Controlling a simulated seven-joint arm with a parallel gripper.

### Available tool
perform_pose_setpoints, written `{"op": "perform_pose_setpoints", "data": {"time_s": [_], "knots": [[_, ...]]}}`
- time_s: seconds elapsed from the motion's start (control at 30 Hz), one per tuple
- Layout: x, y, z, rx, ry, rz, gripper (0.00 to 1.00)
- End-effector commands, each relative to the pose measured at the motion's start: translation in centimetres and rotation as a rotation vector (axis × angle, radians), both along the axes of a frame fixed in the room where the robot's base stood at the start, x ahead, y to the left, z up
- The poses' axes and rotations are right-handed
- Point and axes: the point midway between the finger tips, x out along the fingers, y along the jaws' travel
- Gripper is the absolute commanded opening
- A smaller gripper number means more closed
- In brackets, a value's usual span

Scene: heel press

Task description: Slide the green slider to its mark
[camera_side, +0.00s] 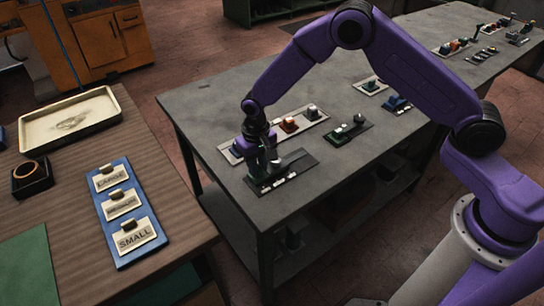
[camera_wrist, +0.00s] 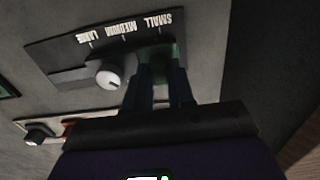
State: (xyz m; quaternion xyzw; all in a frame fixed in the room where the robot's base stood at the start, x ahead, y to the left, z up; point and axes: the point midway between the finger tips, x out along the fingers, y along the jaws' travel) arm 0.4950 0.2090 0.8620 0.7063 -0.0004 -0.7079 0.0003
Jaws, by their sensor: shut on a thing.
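The dark control panel (camera_wrist: 70,55) carries white labels SMALL, MEDIUM and LARGE, each with a short tick mark. It also shows in the side view (camera_side: 300,165), on the grey bench. The green slider (camera_wrist: 178,50) is at the SMALL end of the panel, partly hidden by my fingers. My gripper (camera_wrist: 158,68) points down at the panel and is shut on the green slider. In the side view my gripper (camera_side: 262,165) stands over the panel's left part and hides the slider there.
A grey knob (camera_wrist: 108,78) stands on the panel close beside my fingers. Behind are a light panel with an orange block (camera_side: 289,125) and another dark panel (camera_side: 347,131). On the wooden table, a blue board (camera_side: 130,225) holds LARGE, middle and SMALL cards, near a cream tray (camera_side: 70,122).

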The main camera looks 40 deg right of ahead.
Motion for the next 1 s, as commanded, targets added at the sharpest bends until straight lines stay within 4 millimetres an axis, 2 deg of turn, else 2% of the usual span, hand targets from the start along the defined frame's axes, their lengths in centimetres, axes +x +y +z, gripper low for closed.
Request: {"op": "perform_pose_setpoints", "data": {"time_s": [0.1,0.4,0.43,0.5,0.83,1.0], "knots": [[0.1,1.0,0.1,0.003,-0.006,0.0,0.0],[0.1,1.4,0.1,0.008,-0.009,0.001,0.0],[0.1,1.4,0.1,0.008,-0.009,0.001,0.26],[0.1,1.4,0.1,0.007,-0.008,0.002,0.49],[0.1,1.1,0.2,0.003,-0.005,0.0,0.49],[0.1,1.2,1.8,0.004,-0.006,0.001,0.49]]}}
